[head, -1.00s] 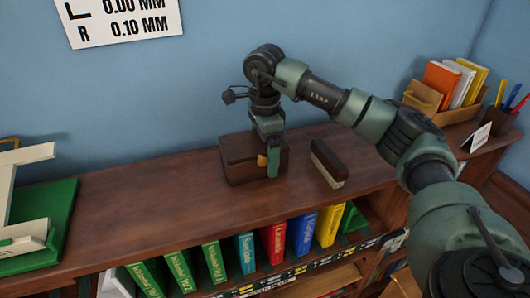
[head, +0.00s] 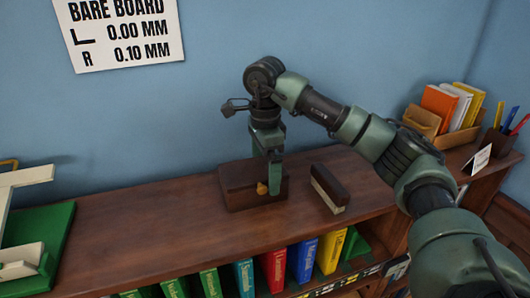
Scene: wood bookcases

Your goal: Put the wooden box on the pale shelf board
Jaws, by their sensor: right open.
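The wooden box (head: 238,192), dark brown with a small yellow knob on its front, sits on the dark bookcase top (head: 150,232). My right gripper (head: 268,172) points down at the box's right part and is open. One green finger shows in front of the box, right of the knob; the other finger is mostly hidden. I cannot tell whether the fingers touch the box. No pale shelf board can be made out. My left gripper is not in view.
A dark brush-like block with a pale edge (head: 330,188) lies just right of the box. A green stand with a cream device (head: 25,240) is at the left. Books (head: 272,275) stand on the shelf below. A file holder (head: 455,135) and pen cup (head: 498,142) are at the right.

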